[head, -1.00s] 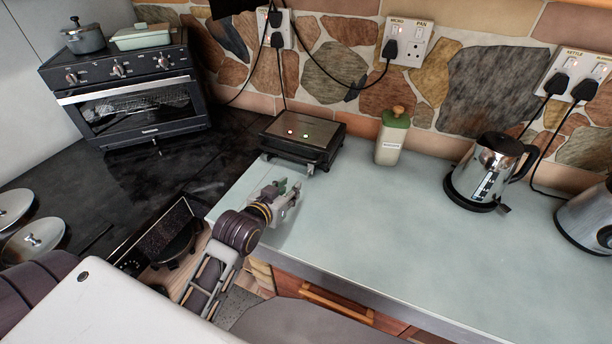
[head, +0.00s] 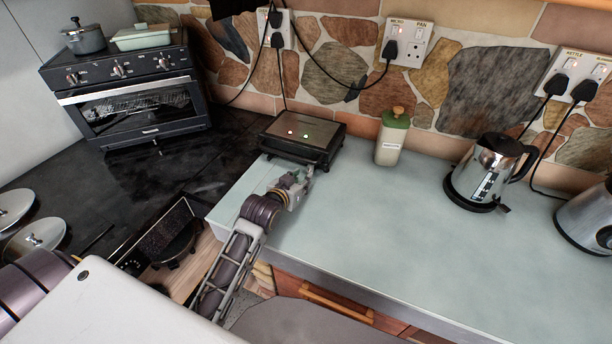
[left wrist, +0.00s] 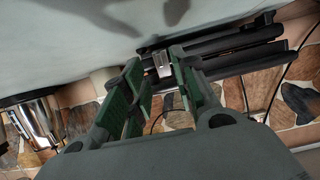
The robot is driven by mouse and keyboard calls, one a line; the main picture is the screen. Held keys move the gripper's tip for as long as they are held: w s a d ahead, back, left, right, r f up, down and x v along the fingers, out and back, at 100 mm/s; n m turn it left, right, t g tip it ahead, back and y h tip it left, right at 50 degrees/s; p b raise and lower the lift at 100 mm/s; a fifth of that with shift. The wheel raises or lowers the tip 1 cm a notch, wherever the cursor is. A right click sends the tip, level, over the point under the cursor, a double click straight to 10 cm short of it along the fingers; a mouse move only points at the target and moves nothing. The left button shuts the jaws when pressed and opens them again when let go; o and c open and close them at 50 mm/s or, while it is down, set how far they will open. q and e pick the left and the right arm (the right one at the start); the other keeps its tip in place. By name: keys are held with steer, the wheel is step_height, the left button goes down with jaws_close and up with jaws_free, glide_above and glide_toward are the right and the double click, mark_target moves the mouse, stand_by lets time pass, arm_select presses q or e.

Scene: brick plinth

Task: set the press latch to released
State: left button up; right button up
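The press (head: 302,138) is a dark, flat, closed appliance with a red and a green light on its lid, at the back left of the pale counter. It also shows in the left wrist view (left wrist: 235,48), where the scene is upside down. A small silver latch (left wrist: 162,62) on its front edge shows between my finger pads; I cannot tell its setting. My left gripper (head: 299,178) is at the press's front edge. In the left wrist view its green-padded fingers (left wrist: 159,78) are apart, one each side of the latch, with no clear contact. My right gripper is not in view.
A green-lidded canister (head: 392,140) stands right of the press, and a steel kettle (head: 490,170) stands farther right. A toaster oven (head: 135,95) is at the back left. The counter (head: 390,230) in front is clear. Cables hang behind the press.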

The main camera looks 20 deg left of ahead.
mark_target(310, 168)
arm_select(q)
steer(key=shift+x, duration=2.3)
jaws_close()
